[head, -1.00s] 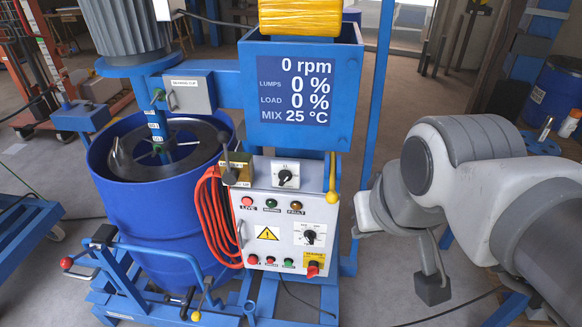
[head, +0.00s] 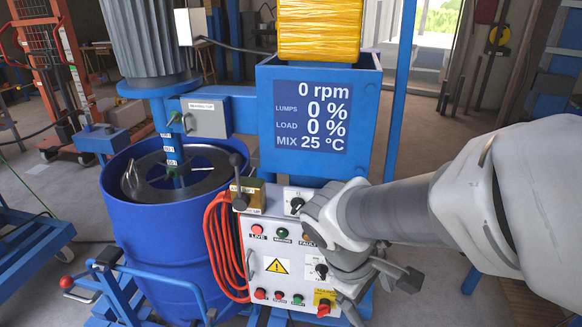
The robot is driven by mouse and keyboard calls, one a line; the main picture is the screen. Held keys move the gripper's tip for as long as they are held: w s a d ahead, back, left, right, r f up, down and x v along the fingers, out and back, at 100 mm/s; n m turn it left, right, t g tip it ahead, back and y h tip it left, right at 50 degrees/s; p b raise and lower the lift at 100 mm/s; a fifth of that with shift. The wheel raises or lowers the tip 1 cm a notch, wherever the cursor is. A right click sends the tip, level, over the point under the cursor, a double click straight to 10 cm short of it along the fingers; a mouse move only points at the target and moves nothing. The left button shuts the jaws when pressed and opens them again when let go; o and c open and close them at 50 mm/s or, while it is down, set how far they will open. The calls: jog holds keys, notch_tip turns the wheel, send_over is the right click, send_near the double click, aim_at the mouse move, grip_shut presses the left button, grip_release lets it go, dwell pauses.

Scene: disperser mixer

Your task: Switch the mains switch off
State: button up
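The mains switch (head: 324,308) is a red rotary knob on a yellow plate at the lower right of the grey control panel (head: 285,249). Its exact knob angle is hard to read. My gripper (head: 380,297) is in front of the panel's right side, just right of the red knob. Its fingers appear spread apart, one close beside the knob and one with a dark block out to the right. I cannot tell whether the near finger touches the knob. The red LIVE lamp (head: 257,229) is at the panel's upper left. The display (head: 310,117) reads 0 rpm.
My arm covers the panel's right edge. A black selector (head: 321,270) sits just above the mains switch, and push buttons (head: 279,296) line the bottom. A red hose (head: 222,250) hangs at the panel's left beside the blue vat (head: 150,225).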

notch_tip(320, 180, down, 9)
jog(key=w+n+h+b, duration=0.3)
jog(key=n+h, duration=0.1)
jog(key=n, duration=0.3)
jog(key=n+t+y+b, duration=0.1)
jog(key=n+t+b, duration=0.9)
jog(key=n, duration=1.4)
send_near(323, 315)
jog(key=shift+t, duration=0.9)
jog(key=x, duration=0.3)
jog(key=f+b+x, duration=0.1)
jog(key=x, duration=0.3)
jog(key=b+x, duration=0.1)
jog(key=x, duration=0.3)
jog(key=shift+s+d+f, duration=0.15)
jog(key=shift+s+f, duration=0.1)
jog(key=shift+f, duration=0.1)
jog(key=c, duration=1.4)
